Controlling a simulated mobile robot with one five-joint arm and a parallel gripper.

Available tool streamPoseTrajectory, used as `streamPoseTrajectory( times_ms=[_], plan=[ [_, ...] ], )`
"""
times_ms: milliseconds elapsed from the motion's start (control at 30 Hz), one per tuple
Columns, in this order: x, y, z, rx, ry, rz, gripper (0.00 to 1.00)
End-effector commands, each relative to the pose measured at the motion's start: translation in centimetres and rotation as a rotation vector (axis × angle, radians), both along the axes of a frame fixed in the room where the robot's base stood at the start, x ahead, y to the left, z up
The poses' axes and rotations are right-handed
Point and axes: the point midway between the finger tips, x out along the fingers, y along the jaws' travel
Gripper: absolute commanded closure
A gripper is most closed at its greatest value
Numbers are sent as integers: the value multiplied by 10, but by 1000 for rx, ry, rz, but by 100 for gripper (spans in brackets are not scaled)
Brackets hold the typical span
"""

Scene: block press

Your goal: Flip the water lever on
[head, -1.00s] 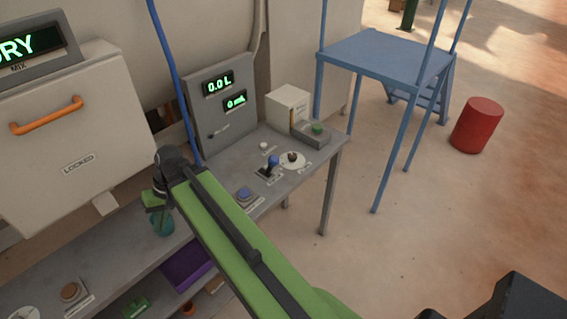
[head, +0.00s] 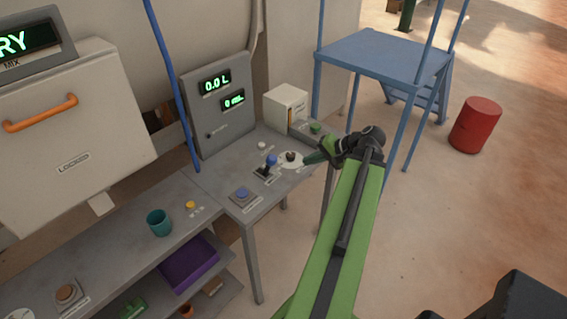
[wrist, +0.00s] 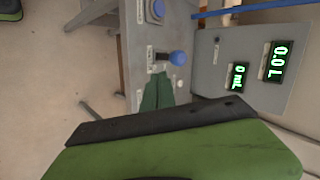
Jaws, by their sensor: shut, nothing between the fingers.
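The lever with a blue ball knob (head: 271,160) stands on the grey side table, in front of the display panel. I take it for the water lever; its label is too small to read. It also shows in the wrist view (wrist: 178,58), on a dark base. My gripper (head: 306,159) is shut and empty, pointing left toward the lever over the edge of the white round plate. In the wrist view its green fingers (wrist: 158,82) end just short of the lever's dark base, with a small gap visible. I cannot tell their height over the table.
The grey panel (head: 207,133) reads 0.0 L and 0 mL. A blue button (head: 242,195) sits left of the lever, a dark knob (head: 292,157) on a white plate right of it. A white box (head: 286,105) stands behind. A blue platform (head: 375,52) stands right.

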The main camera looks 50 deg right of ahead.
Motion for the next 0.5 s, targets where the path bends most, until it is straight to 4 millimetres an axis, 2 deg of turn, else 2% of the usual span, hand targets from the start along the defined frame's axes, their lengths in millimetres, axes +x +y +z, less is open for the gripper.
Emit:
streamPoseTrajectory(
  times_ms=[133, 367, 500],
  plan=[
    [-10, -7, 0, 0, 0, -21, 100],
    [-9, -7, -1, 0, 1, -19, 100],
    [-3, -5, -8, -1, 1, -18, 100]
  ],
)
